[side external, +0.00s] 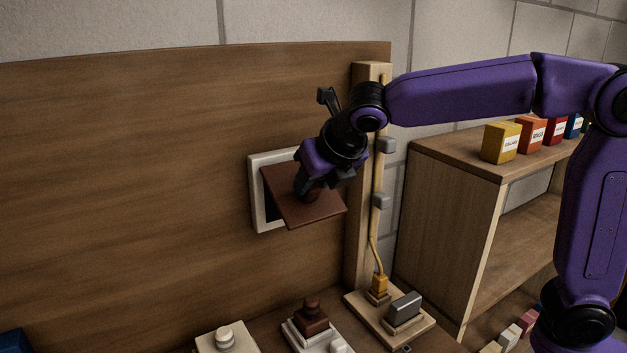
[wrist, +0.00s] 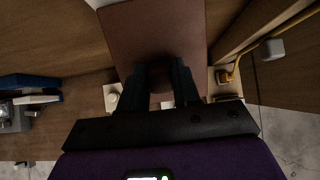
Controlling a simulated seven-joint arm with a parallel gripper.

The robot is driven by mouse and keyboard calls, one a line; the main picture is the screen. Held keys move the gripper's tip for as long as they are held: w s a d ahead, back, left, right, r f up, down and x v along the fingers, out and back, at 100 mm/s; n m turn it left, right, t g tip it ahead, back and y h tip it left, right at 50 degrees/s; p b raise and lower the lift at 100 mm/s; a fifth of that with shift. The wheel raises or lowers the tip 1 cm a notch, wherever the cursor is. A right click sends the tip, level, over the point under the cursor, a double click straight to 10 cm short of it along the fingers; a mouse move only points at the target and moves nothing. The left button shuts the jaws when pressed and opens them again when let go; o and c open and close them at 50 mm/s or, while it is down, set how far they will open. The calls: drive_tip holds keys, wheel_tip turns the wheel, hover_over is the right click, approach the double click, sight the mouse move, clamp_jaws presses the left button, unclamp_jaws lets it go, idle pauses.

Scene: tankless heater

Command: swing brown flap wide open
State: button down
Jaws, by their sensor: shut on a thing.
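The brown flap (side external: 300,206) sits in a white frame (side external: 257,202) on the upright wooden panel. It stands partly open, tilted out from the frame, with a dark opening showing at its left side. My gripper (side external: 309,193) is at the front face of the flap, shut on its knob, which is mostly hidden by the fingers. In the wrist view the flap (wrist: 150,35) fills the upper middle, and the two dark fingers of my gripper (wrist: 157,80) close around the dark knob.
A wooden post (side external: 359,250) with a yellow cable stands right of the flap. Below are a brown knob on a white base (side external: 311,318), a white knob (side external: 226,338) and a grey block (side external: 405,308). A shelf (side external: 450,230) with coloured boxes stands at right.

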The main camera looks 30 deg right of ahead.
drive_tip(key=shift+w+r, duration=0.25)
drive_tip(key=shift+r, duration=0.15)
drive_tip(key=c, duration=0.8)
unclamp_jaws()
drive_tip(key=shift+d, duration=0.1)
drive_tip(key=shift+f, duration=0.15)
drive_tip(key=shift+s, duration=0.1)
drive_tip(key=v, duration=1.7)
drive_tip(key=shift+s, duration=0.25)
drive_tip(key=s+d+f+m+g, duration=0.2)
drive_tip(key=s+d+f+m, duration=0.3)
drive_tip(key=s+f+m, duration=0.2)
drive_tip(key=s+d+f+m+g, duration=0.3)
drive_tip(key=s+d+f+m, duration=0.3)
drive_tip(key=f, duration=0.6)
drive_tip(key=s+d+f+m+g, duration=0.3)
drive_tip(key=s+d+f+m, duration=0.3)
drive_tip(key=s+f+m, duration=0.3)
drive_tip(key=shift+d+f+m, duration=0.25)
drive_tip(key=shift+f+m, duration=0.1)
drive_tip(key=shift+m, duration=0.35)
